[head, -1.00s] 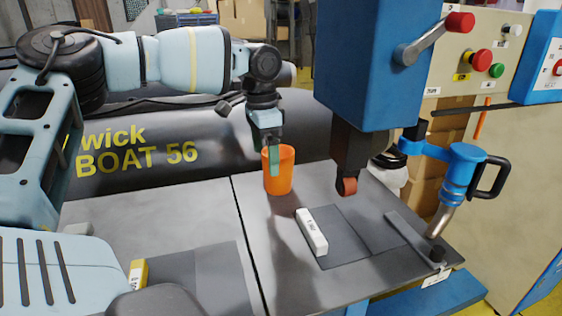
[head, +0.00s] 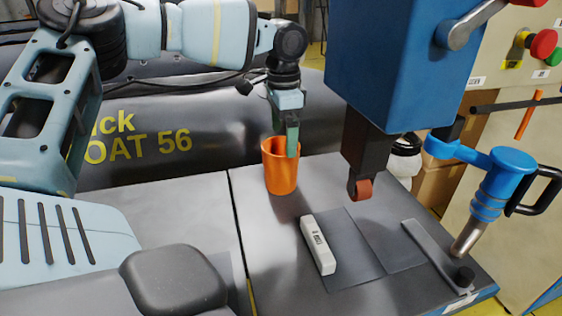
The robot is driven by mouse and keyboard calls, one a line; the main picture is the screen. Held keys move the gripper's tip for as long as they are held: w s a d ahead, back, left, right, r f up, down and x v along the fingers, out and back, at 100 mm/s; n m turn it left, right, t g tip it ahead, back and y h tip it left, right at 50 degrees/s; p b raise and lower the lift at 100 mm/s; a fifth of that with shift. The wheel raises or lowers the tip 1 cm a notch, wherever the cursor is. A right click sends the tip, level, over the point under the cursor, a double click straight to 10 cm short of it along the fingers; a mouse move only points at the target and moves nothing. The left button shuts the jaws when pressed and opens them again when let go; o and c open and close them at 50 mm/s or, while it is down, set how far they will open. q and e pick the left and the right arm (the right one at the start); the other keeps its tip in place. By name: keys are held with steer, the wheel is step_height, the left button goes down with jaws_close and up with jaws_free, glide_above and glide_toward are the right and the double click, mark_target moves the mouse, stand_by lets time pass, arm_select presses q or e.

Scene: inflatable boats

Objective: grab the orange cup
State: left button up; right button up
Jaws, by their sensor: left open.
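The orange cup (head: 278,172) stands upright on the grey work table (head: 180,215), a little left of the machine head. My left gripper (head: 290,135) comes down over the cup from above. It is open. One greenish finger reaches down at the right part of the cup's rim and overlaps it in the picture. The other finger is hard to make out, and I cannot tell whether either touches the cup. My right gripper is out of view.
A blue machine head (head: 400,60) with a small red roller (head: 361,189) hangs right of the cup. A white block (head: 318,245) and grey sheets (head: 350,245) lie in front. A dark boat tube (head: 190,140) lies behind. A blue tool (head: 497,178) stands at right.

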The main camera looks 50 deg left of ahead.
mark_target(281, 154)
arm_select(q)
steer(key=f, duration=0.3)
steer(key=s+f, duration=0.1)
steer(key=f, duration=0.1)
steer(key=shift+d+f+p, duration=0.1)
steer(key=shift+f+p, duration=0.1)
steer(key=shift+p, duration=0.15)
steer(key=shift+f, duration=0.55)
steer(key=c, duration=1)
